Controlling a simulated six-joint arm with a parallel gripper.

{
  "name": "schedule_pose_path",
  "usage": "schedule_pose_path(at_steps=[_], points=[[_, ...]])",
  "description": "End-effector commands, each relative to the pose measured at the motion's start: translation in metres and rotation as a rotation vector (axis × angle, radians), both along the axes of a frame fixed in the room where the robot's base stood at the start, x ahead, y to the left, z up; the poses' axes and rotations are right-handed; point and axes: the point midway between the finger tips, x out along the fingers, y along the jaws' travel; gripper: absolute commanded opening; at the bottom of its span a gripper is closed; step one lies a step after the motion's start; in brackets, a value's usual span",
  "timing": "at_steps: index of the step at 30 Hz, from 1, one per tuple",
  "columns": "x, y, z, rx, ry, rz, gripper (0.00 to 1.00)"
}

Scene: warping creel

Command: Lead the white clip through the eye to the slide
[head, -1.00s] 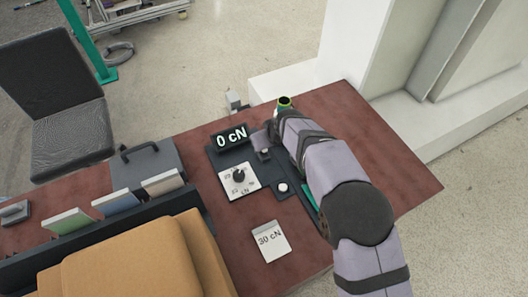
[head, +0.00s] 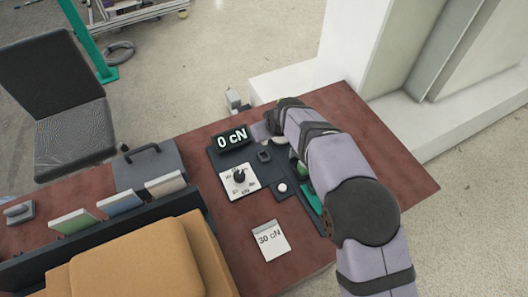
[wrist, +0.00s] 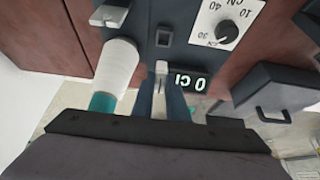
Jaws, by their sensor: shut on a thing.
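My gripper (wrist: 160,92) is shut on the small white clip (wrist: 161,70) in the wrist view. The clip lies between the dark fingers, close beside the tension display. The eye seems to be the small dark square opening (wrist: 163,37) on the panel, just beyond the clip and apart from it; it also shows in the head view (head: 264,155). In the head view my arm hides the fingertips and the clip. I cannot clearly pick out the slide; a pale block (wrist: 108,16) at the wrist view's top edge may be part of it.
A white cone (wrist: 118,66) with a teal end stands close beside my gripper. The display (head: 232,139) reads 0 cN, with a dial (head: 239,178) below it. A 30 cN card (head: 270,240) and a handled grey box (head: 148,166) are nearby. The table's right end (head: 405,175) is clear.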

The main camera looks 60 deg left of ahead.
Motion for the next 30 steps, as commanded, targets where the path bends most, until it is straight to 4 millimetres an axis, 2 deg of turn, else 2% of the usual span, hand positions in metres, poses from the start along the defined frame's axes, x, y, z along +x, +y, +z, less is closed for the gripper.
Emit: schedule_pose_path(at_steps=[11, 21, 30], points=[[0.002, -0.002, 0.001, -0.001, 0.0, -0.001, 0.0], [0.018, -0.024, -0.001, 0.0, 0.0, -0.002, 0.0], [0.02, -0.028, 0.001, -0.001, 0.0, 0.0, 0.0]])
